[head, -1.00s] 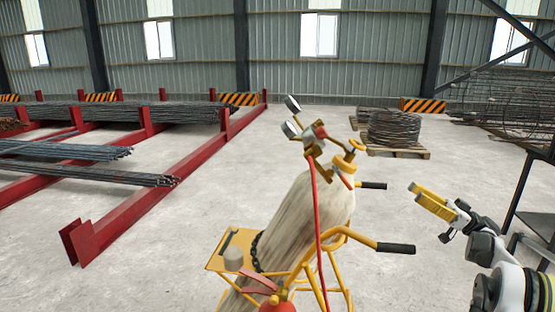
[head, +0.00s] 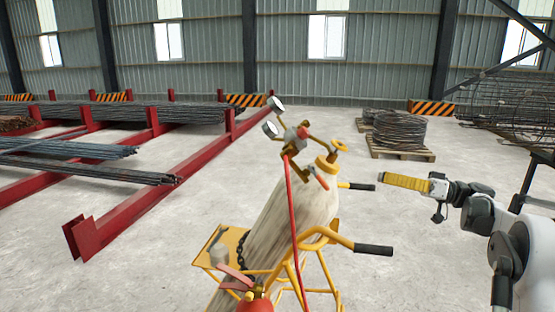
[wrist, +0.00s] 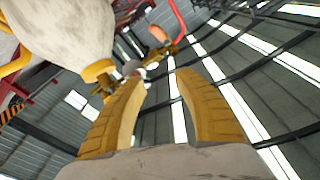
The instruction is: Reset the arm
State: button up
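My gripper (head: 408,183) is at the right of the head view, held out level with its yellow fingers pointing left. In the wrist view my gripper (wrist: 160,95) shows two yellow fingers standing apart with nothing between them, so it is open and empty. The fingertips are to the right of the gas cylinder (head: 290,215) and its cart handles (head: 372,249), apart from them in the head view. The cylinder also fills the upper left of the wrist view (wrist: 60,32).
The yellow cart (head: 318,262) carries the cylinder, with gauges (head: 292,132) and a red hose (head: 293,215). A red rack (head: 150,205) with rebar stands left. A wire coil (head: 398,131) sits on a pallet behind. Open floor lies between the rack and the cart.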

jog(key=s+a+m+h, duration=0.4)
jog(key=s+a, duration=0.1)
jog(key=a, duration=0.6)
jog(key=s+a+f+m+h, duration=0.3)
jog(key=s+a+h, duration=0.2)
jog(key=s, duration=0.5)
jog(key=s+d+f+h, duration=0.1)
jog(key=s+f+h, duration=0.2)
jog(key=s, duration=0.4)
jog(key=s+d+f+m+h, duration=0.1)
jog(key=s+d+f+h, duration=0.1)
jog(key=s+f, duration=0.3)
jog(key=s+d+f+m+t+h, duration=0.1)
jog(key=s+f+h, duration=0.3)
jog(key=s, duration=0.6)
jog(key=shift+s+d, duration=0.35)
jog(key=shift+f, duration=0.1)
